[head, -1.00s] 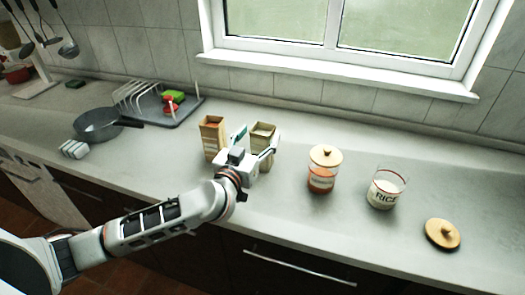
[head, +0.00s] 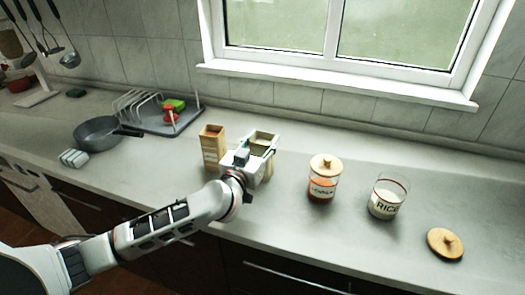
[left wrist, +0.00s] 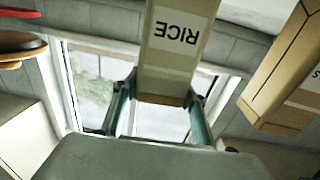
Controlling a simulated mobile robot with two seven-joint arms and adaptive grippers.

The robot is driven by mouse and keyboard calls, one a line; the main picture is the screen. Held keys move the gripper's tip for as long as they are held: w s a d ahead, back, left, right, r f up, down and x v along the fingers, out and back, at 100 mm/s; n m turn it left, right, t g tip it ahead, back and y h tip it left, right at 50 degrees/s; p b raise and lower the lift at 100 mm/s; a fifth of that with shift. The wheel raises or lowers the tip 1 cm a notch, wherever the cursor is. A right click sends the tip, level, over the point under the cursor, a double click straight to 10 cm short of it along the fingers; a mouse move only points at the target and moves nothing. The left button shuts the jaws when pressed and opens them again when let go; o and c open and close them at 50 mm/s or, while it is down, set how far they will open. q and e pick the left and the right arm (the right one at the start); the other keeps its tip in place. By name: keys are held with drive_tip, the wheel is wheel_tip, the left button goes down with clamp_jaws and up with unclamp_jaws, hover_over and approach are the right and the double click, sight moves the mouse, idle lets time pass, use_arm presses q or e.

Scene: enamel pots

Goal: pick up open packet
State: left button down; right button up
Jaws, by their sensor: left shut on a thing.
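The open packet (head: 262,136) is a tan carton with an open top, standing upright on the counter in the head view. In the left wrist view, the same packet (left wrist: 178,50) appears upside down with a RICE label. My left gripper (head: 257,153) is shut on it, one finger on each side near its open end (left wrist: 160,105). The gripper hides much of the packet's front in the head view. My right gripper is in neither view.
A second open carton (head: 212,148) stands close on the left. To the right are a lidded jar with orange contents (head: 322,188), an open RICE jar (head: 386,200) and a loose wooden lid (head: 445,244). A pan (head: 98,131) and dish rack (head: 158,110) stand left.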

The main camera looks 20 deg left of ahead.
use_arm(q)
wheel_tip(320, 180, up, 20)
drive_tip(key=p, duration=0.4)
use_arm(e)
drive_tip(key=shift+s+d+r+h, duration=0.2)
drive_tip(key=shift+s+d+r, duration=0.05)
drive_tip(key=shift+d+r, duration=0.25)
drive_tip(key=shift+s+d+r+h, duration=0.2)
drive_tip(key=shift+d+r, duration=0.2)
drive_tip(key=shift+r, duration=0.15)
